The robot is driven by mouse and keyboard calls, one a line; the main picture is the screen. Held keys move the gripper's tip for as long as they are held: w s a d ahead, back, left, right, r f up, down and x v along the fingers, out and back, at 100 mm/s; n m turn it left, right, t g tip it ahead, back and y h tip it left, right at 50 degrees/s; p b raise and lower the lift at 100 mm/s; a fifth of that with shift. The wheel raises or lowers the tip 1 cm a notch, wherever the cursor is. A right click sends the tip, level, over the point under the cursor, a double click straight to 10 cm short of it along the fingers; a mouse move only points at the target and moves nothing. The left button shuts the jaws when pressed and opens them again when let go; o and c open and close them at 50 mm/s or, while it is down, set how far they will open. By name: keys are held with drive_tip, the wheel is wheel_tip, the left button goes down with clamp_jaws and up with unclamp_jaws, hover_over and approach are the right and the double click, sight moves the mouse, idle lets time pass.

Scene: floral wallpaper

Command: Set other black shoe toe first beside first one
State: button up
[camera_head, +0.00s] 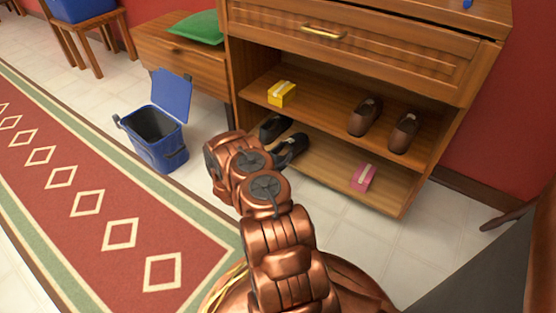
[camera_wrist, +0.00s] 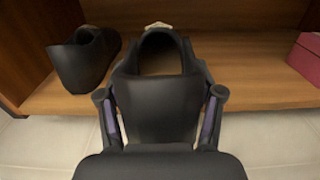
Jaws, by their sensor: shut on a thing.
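The held black shoe (camera_wrist: 160,108) is between the two fingers of my gripper (camera_wrist: 160,118) in the wrist view. Its opening faces up at the far side, and its near end is toward me. It also shows at the lower shelf in the head view (camera_head: 293,146), partly behind my arm, which hides the gripper there. The first black shoe (camera_wrist: 78,66) stands on the lower shelf (camera_wrist: 255,93) to the left, with a gap between the two. It shows in the head view too (camera_head: 273,127). I cannot tell whether the held shoe touches the board.
A pink box (camera_head: 363,177) sits to the right on the lower shelf. Two brown shoes (camera_head: 364,117) (camera_head: 403,133) and a yellow box (camera_head: 282,94) are on the shelf above. A blue bin (camera_head: 160,136) with its lid up stands on the floor at left.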

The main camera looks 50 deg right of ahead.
sight(289, 141)
drive_tip(key=shift+w+d+f+b, duration=0.15)
drive_tip(key=shift+d+b, duration=0.45)
drive_tip(key=shift+d, duration=0.9)
drive_tip(key=shift+s+d+f+b, duration=0.15)
drive_tip(key=shift+d+b, duration=0.4)
drive_tip(key=shift+d, duration=0.9)
drive_tip(key=shift+w+f, duration=0.1)
drive_tip(key=shift+f, duration=0.75)
drive_tip(key=shift+f, duration=0.3)
drive_tip(key=o, duration=1.5)
drive_tip(key=shift+r+p, duration=1.4)
drive_tip(key=shift+r, duration=3.15)
